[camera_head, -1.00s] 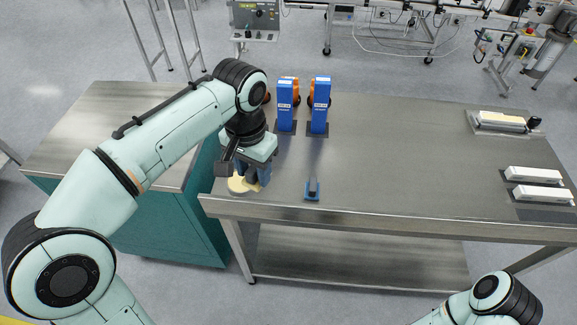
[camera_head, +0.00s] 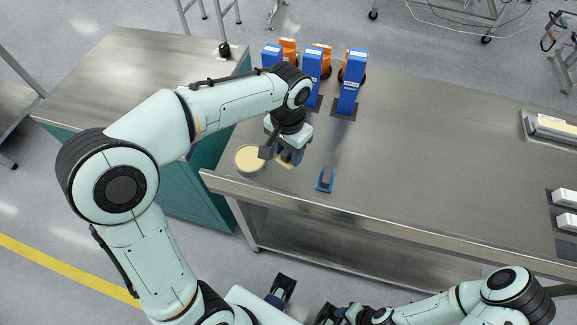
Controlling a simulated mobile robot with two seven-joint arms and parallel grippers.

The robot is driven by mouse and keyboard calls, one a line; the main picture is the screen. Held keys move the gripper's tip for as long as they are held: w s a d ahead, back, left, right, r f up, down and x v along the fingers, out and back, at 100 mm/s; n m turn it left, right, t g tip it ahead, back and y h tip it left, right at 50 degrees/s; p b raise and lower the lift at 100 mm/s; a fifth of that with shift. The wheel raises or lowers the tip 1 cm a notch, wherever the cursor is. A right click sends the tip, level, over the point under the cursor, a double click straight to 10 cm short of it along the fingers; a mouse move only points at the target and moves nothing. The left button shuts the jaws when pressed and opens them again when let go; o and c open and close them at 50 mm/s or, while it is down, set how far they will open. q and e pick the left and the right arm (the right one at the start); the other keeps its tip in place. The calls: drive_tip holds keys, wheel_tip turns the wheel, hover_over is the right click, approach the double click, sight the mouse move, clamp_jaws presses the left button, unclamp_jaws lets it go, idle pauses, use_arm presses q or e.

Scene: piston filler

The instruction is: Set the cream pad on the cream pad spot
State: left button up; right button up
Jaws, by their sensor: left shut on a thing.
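My left gripper (camera_head: 287,158) is low over the near left part of the steel table. It is shut on a small cream pad (camera_head: 285,163), partly hidden by the fingers. A round cream disc with a pale rim (camera_head: 249,158) lies on the table just left of the gripper, near the front edge; I cannot tell for sure whether it is the cream pad spot. The held pad shows to the right of this disc, apart from it. My right arm comes in at the bottom right; its gripper (camera_head: 325,313) is partly seen at the bottom edge, its opening unclear.
A small blue block with a dark top (camera_head: 325,180) stands right of the gripper. Blue-and-orange units (camera_head: 351,82) stand behind it. White boxes (camera_head: 567,198) and a tray (camera_head: 552,128) are at the far right. The middle of the steel table (camera_head: 440,140) is clear.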

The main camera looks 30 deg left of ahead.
use_arm(q)
drive_tip(key=shift+f+b, duration=0.4)
drive_tip(key=shift+f, duration=3.2)
drive_tip(key=shift+f, duration=0.15)
drive_tip(key=o, duration=0.9)
wheel_tip(320, 180, up, 12)
drive_tip(key=shift+r+p, duration=0.2)
drive_tip(key=shift+p, duration=0.75)
drive_tip(key=shift+f, duration=0.1)
